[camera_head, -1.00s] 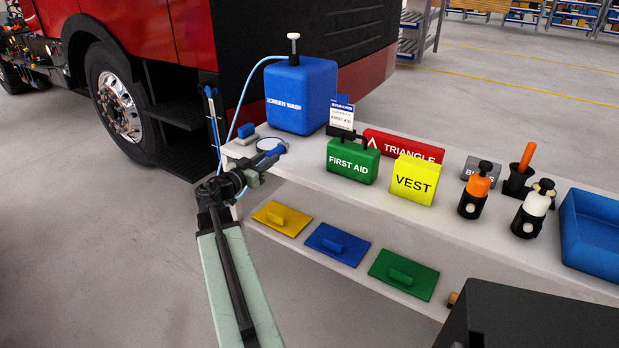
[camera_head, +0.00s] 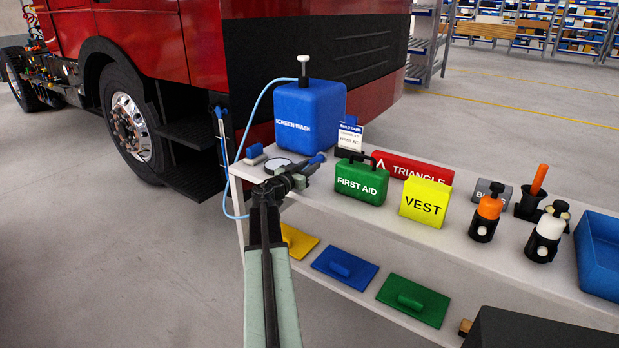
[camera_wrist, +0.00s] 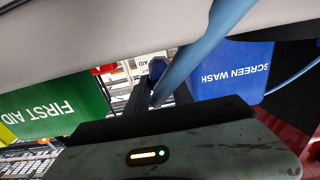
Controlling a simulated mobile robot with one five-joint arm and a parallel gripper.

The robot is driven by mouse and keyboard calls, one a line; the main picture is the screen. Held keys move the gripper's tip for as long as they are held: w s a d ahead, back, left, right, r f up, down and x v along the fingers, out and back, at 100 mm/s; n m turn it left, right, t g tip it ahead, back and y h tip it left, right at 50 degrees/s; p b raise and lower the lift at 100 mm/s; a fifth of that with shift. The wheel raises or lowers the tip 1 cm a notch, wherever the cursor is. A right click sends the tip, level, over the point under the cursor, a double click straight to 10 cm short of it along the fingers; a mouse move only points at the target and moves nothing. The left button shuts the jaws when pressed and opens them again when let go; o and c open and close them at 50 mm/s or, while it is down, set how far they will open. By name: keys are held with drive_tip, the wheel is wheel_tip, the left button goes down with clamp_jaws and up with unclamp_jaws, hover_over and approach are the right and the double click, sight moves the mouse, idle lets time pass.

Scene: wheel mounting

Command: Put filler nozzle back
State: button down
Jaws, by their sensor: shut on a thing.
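My gripper (camera_head: 300,172) is shut on the filler nozzle, whose blue end (camera_head: 319,158) sticks out past the fingers in the head view. It is over the left end of the shelf top, between a round pale disc and the green first aid box. In the wrist view, a blue tube (camera_wrist: 205,50) runs up from between my fingers (camera_wrist: 158,92). The pale blue hose (camera_head: 247,125) loops from the blue screen wash tank (camera_head: 310,115) down past the shelf's left end. A slim upright with a blue top (camera_head: 221,135) stands left of the shelf.
The green first aid box (camera_head: 360,182) is close right of my gripper. The yellow vest box (camera_head: 425,203), red triangle box (camera_head: 400,166) and bottles stand farther right. The round disc (camera_head: 280,167) lies behind my wrist. The red truck (camera_head: 140,50) is behind. Floor at left is clear.

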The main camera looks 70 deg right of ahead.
wheel_tip(320, 180, down, 4)
drive_tip(key=b, duration=0.3)
drive_tip(key=shift+b, duration=0.35)
drive_tip(key=shift+r, duration=0.25)
drive_tip(key=shift+s+a+f+b, duration=0.1)
drive_tip(key=shift+a+f+b, duration=0.05)
drive_tip(key=shift+f+b, duration=0.2)
drive_tip(key=shift+a+f, duration=0.1)
drive_tip(key=shift+f, duration=0.05)
drive_tip(key=shift+s, duration=0.1)
drive_tip(key=c, duration=1.1)
unclamp_jaws()
drive_tip(key=shift+a, duration=0.1)
drive_tip(key=shift+s, duration=0.1)
